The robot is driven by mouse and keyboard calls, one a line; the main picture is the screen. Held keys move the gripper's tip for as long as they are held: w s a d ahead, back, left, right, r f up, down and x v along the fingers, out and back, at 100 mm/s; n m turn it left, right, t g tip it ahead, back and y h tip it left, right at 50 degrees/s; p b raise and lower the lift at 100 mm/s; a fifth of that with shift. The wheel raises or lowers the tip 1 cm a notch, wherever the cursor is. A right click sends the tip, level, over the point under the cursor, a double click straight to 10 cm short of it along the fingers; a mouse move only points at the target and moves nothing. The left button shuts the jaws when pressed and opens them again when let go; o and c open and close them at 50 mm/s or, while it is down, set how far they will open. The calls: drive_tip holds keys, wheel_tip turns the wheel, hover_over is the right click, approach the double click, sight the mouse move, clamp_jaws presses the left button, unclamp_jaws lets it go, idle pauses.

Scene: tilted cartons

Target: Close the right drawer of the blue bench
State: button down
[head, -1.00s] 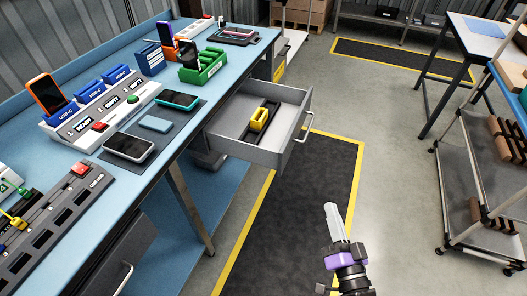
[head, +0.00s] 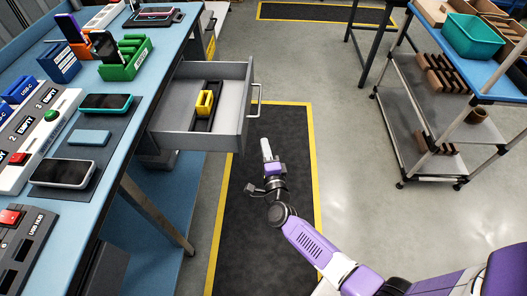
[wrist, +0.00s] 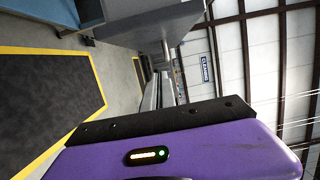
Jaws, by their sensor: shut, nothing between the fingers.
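The right drawer (head: 242,118) of the blue bench (head: 128,122) is pulled out, with its metal bar handle (head: 258,100) facing right. A yellow item (head: 204,104) in a dark holder lies inside it. My gripper (head: 265,143) is shut and empty, low over the dark floor mat, in front of and to the right of the drawer's near corner. It looks apart from the handle in the head view. In the wrist view, the closed fingers (wrist: 159,90) point toward a grey surface (wrist: 150,22) at the top, which looks like the drawer.
The bench top holds phones, a green rack (head: 125,60) and charging hubs. A shelf cart (head: 440,110) with a teal bin (head: 474,40) stands at the right. The dark mat (head: 262,220) and the floor beyond the drawer front are clear.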

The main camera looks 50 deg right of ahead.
drive_tip(key=w+d, duration=0.1)
drive_tip(key=w, duration=0.6)
drive_tip(key=shift+w+b, duration=0.25)
drive_tip(key=shift+b, duration=0.1)
